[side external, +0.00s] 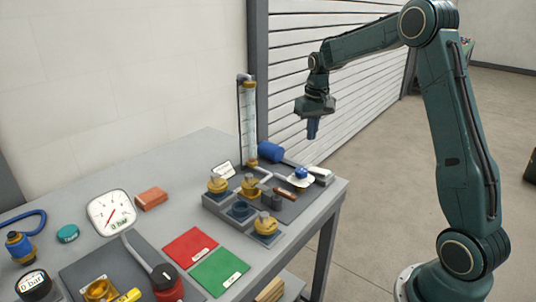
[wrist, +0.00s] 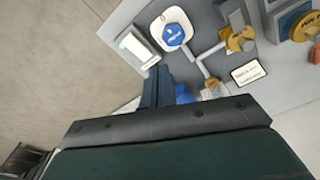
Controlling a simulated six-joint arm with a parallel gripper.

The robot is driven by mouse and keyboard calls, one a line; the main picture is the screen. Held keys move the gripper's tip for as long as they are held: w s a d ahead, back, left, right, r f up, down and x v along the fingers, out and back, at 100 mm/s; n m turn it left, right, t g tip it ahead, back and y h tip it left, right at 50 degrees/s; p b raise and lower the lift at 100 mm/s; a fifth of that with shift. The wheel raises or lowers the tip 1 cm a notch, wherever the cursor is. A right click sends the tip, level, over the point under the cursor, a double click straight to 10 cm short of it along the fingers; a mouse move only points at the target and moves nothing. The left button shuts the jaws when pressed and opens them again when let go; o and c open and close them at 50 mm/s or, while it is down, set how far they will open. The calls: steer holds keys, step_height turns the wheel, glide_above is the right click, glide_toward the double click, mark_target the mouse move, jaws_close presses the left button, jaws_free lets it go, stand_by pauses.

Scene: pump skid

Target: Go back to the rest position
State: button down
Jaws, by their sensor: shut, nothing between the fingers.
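My gripper (side external: 313,128) hangs in the air above the right end of the grey bench (side external: 205,145), fingers pointing down. Its blue fingers are closed together with nothing between them. In the wrist view the shut fingers (wrist: 157,88) show over the bench edge, near a white plate with a blue knob (wrist: 174,34). That blue knob also shows in the side view (side external: 301,173), below and apart from my gripper.
A clear upright tube (side external: 248,122) and a blue cylinder (side external: 271,152) stand left of my gripper. Yellow-topped valves (side external: 266,225), a gauge (side external: 111,212), a red mat (side external: 190,248) and a green mat (side external: 219,272) occupy the bench. Open floor (side external: 370,150) lies to the right.

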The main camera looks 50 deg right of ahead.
steer(key=s+a+r+n+t, duration=0.2)
steer(key=s+a+r, duration=0.85)
steer(key=a, duration=0.35)
steer(key=s+a+f+n+t, duration=0.1)
steer(key=s+a, duration=0.3)
steer(key=s, duration=0.4)
steer(key=s+a+f+n+t, duration=0.1)
steer(key=s+a, duration=0.3)
steer(key=s, duration=0.4)
steer(key=shift+n+t, duration=0.4)
steer(key=shift+n, duration=0.1)
